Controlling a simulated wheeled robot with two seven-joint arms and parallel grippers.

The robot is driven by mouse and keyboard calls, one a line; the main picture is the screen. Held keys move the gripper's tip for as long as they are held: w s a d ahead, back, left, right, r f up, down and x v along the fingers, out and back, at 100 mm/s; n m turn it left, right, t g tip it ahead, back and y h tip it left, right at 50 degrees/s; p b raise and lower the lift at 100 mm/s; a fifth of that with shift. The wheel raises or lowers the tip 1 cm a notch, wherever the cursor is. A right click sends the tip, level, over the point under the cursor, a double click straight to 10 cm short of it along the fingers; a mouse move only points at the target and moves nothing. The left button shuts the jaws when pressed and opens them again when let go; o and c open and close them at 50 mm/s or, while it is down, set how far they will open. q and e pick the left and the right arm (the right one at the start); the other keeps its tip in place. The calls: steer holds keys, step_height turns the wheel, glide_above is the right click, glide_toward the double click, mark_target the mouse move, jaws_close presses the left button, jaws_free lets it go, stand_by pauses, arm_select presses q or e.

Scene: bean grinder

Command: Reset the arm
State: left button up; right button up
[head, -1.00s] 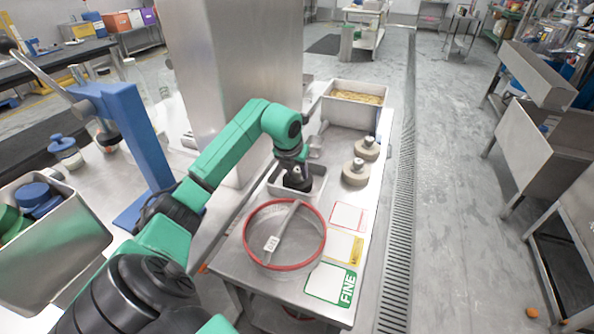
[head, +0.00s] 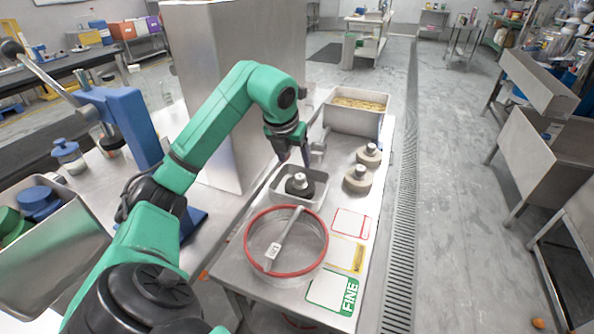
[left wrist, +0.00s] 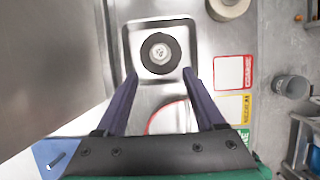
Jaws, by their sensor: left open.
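My left arm (head: 215,125) reaches in from the left over the metal table. Its gripper (head: 296,160) is open and empty, above a metal tray (head: 275,197). A dark round disc with a silver knob (head: 298,186) sits in that tray, below the fingertips and apart from them. In the left wrist view, the two open fingers (left wrist: 160,74) point toward the tray (left wrist: 136,27), and the dark disc (left wrist: 160,53) lies just beyond their tips. My right gripper is not in view.
A red-rimmed round sieve (head: 250,246) stands in front of the tray. Two beige discs with knobs (head: 368,157) (head: 357,181) stand to its right. Red, yellow and green labelled cards (head: 335,285) lie along the right edge. A tall metal block (head: 215,60) stands behind my arm.

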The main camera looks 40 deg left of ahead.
arm_select(q)
steer(key=shift+v, duration=0.75)
